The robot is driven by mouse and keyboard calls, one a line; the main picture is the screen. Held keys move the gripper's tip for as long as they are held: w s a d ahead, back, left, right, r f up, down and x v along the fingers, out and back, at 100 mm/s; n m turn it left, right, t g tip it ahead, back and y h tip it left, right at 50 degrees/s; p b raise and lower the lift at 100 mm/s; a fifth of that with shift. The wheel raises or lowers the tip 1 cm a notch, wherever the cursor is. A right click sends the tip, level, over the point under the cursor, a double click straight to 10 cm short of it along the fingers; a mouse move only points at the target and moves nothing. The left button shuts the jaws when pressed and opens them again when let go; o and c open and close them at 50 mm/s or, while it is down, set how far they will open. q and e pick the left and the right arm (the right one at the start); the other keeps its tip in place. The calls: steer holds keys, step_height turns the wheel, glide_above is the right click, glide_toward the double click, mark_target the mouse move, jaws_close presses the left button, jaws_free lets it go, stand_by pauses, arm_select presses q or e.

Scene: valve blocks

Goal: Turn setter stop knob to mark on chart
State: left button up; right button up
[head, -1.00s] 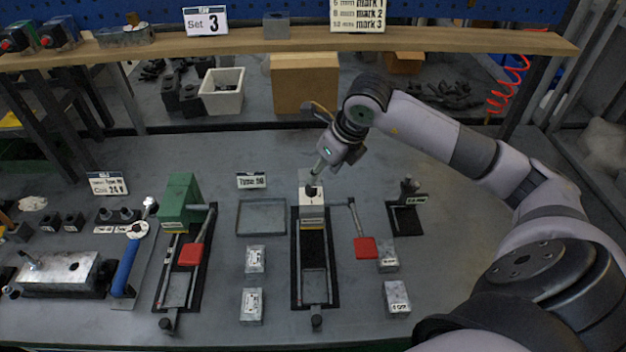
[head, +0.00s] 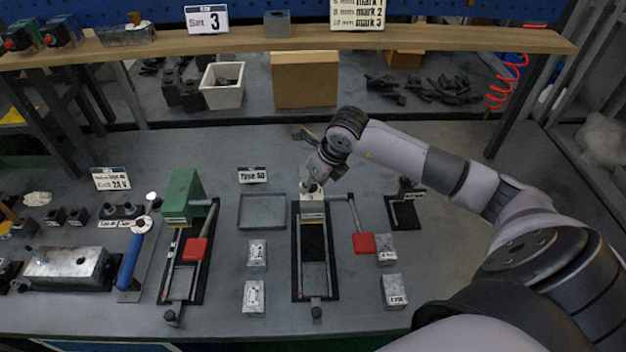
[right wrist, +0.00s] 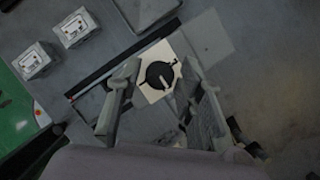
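The setter stop knob (right wrist: 160,76) is a round black knob with a light pointer bar, on a white plate (right wrist: 151,91) in the right wrist view. In the head view its white block (head: 312,208) stands at the back of the middle fixture, with the knob mostly hidden by my gripper. My right gripper (right wrist: 161,66) is open, its fingers on either side of the knob; I cannot tell whether they touch it. It also shows in the head view (head: 314,184). The chart (head: 358,13) on the shelf lists mark 1, mark 2 and mark 3. My left gripper is not in view.
A sign (head: 206,19) on the shelf reads Set 3. A lever with a red pad (head: 363,243) stands right of the middle fixture. A green-headed fixture (head: 184,195) is to the left. Small metal blocks (head: 254,297) flank the fixture.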

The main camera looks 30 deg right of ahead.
jaws_close()
steer(key=shift+f+n+b, duration=0.15)
steer(key=shift+n+b, duration=0.35)
steer(key=shift+b, duration=0.25)
steer(key=n+y+b, duration=0.1)
steer(key=n+b, duration=0.1)
steer(key=b, duration=0.1)
steer(key=n+g+y+b, duration=0.1)
steer(key=n+b, duration=0.2)
steer(key=shift+w+d+n+b, duration=0.15)
steer(key=shift+d+n+b, duration=0.05)
steer(key=shift+n+b, duration=0.15)
steer(key=n+y+b, duration=0.1)
steer(key=n+b, duration=0.1)
steer(key=shift+n+g, duration=0.35)
steer(key=shift+g, duration=0.05)
steer(key=n+g+b, duration=0.1)
steer(key=n, duration=0.1)
steer(key=shift+w+n, duration=0.15)
steer(key=shift+n, duration=0.15)
steer(key=n+g+b, duration=0.1)
steer(key=n, duration=0.2)
steer(key=n+g+b, duration=0.1)
steer(key=n+b, duration=0.1)
steer(key=shift+r+n, duration=0.2)
steer(key=shift+n, duration=0.2)
